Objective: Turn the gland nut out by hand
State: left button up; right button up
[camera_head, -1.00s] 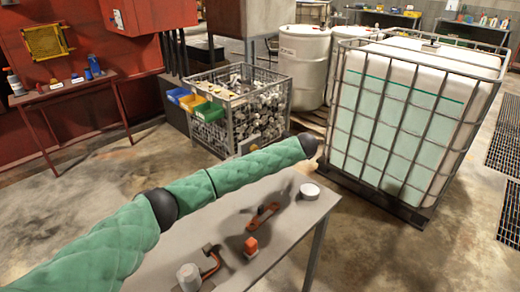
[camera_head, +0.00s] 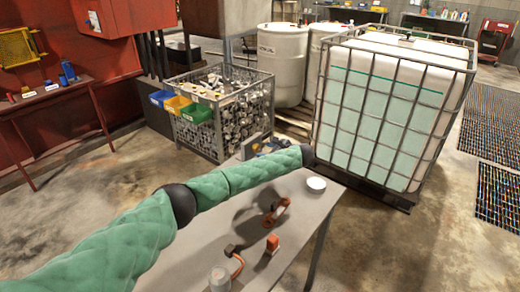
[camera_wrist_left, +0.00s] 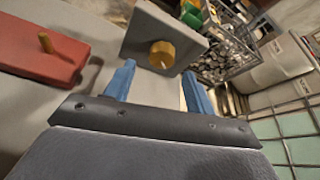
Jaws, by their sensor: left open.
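The gland nut (camera_wrist_left: 162,54) is a brass-coloured hex nut on a grey upright plate (camera_wrist_left: 150,30) in the left wrist view. My left gripper (camera_wrist_left: 158,74) is open, with its two blue fingers spread to either side of the nut's line. The nut shows between and just beyond the fingertips, and nothing is held. I cannot tell the exact gap to it. My right gripper is not in view.
A red block with a brass pin (camera_wrist_left: 45,55) lies left of the gripper. On the grey table (camera_head: 190,250) are an orange part (camera_head: 272,244), an orange clamp-like piece (camera_head: 276,212) and a white round lid (camera_head: 316,184). A wire crate (camera_head: 225,110) and caged tank (camera_head: 390,110) stand beyond.

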aim_at(258, 149)
pick_arm(q)
jog(key=shift+p+x, duration=0.5)
jog(key=shift+x, duration=1.7)
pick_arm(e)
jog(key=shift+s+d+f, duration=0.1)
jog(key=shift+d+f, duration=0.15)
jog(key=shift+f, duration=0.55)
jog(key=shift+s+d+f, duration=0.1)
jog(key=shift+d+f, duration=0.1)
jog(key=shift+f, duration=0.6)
pick_arm(q)
jog(key=shift+w+d, duration=0.1)
jog(key=c, duration=1)
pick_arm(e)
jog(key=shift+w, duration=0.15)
pick_arm(q)
jog(key=shift+f, duration=0.1)
